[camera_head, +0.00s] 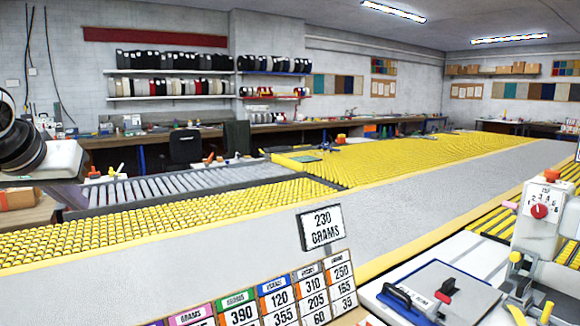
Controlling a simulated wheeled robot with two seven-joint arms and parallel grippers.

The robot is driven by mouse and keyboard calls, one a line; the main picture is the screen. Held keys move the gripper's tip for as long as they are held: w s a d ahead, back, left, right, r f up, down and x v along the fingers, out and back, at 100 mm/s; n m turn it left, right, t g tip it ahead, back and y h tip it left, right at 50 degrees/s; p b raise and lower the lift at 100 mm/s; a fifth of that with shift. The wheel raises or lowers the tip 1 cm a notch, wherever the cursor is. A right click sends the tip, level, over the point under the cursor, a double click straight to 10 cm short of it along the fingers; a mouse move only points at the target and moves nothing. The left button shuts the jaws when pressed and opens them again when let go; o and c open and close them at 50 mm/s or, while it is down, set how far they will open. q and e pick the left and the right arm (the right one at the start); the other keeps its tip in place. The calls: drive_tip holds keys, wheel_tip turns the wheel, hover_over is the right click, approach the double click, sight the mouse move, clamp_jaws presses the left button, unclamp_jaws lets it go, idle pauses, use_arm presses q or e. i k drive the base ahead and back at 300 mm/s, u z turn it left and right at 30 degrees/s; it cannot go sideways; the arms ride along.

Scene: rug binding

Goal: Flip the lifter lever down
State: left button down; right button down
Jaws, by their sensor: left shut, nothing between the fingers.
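A white machine (540,220) with a red dial (540,211) and printed numbers stands at the right edge. A short lever with a pink knob (509,204) sticks out from its left side, roughly level. Yellow knobs (515,257) sit lower on the machine. I cannot tell for certain which of these is the lifter lever. My left gripper (68,162) is at the far left edge, shut and empty, far from the machine; its fingertips are not clear. My right gripper is not in view.
A grey plate (440,283) with a black handle and a red knob lies before the machine. A "230 GRAMS" sign (321,228) stands above a row of number cards (275,300). A long grey belt (250,240) and yellow roller beds (150,225) fill the middle.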

sight(513, 207)
drive_tip(key=z, duration=0.85)
drive_tip(key=i, duration=1.1)
drive_tip(key=z, duration=1.25)
drive_tip(key=i, duration=0.2)
drive_tip(key=z, duration=0.2)
